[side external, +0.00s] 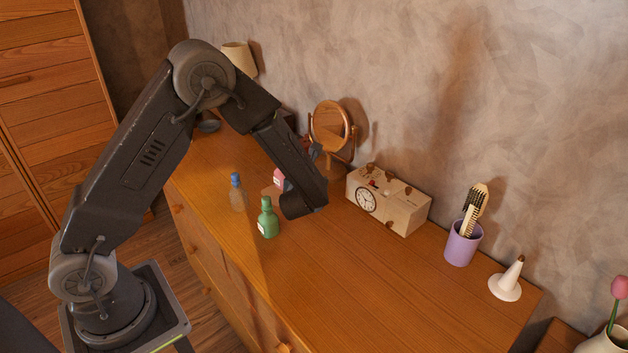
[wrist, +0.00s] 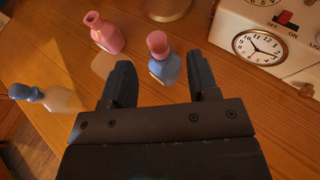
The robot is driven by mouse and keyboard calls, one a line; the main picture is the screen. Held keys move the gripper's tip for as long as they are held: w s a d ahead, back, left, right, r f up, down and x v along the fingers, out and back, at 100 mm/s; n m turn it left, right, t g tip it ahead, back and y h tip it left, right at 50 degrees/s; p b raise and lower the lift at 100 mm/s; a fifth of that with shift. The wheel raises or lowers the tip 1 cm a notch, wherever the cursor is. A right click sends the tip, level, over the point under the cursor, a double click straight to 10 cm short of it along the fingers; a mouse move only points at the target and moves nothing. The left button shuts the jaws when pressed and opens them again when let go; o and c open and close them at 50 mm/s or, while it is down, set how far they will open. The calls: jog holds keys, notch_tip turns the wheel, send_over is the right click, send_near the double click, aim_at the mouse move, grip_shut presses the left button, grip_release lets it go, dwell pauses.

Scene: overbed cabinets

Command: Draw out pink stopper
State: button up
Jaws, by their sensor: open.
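The pink stopper (wrist: 157,43) sits in the neck of a small blue bottle (wrist: 166,69) in the wrist view. My gripper (wrist: 161,78) is open, with one dark finger to each side of this bottle in the picture. No contact shows, and I cannot tell the depth between them. In the side view my gripper (side external: 303,208) hangs low over the cabinet top, and the pink-stoppered bottle cannot be made out there.
A pink bottle (wrist: 104,36) and a blue-stoppered clear bottle (side external: 237,193) stand nearby. A green bottle (side external: 268,221) is close to my gripper. A clock box (side external: 388,199), mirror (side external: 330,128) and purple cup (side external: 462,245) stand along the wall. The front right top is clear.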

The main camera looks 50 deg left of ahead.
jog(key=x, duration=0.7)
jog(key=shift+w+a+r, duration=0.1)
jog(key=shift+w+a, duration=0.05)
jog(key=shift+a, duration=0.1)
jog(key=c, duration=1)
jog(key=shift+r, duration=0.15)
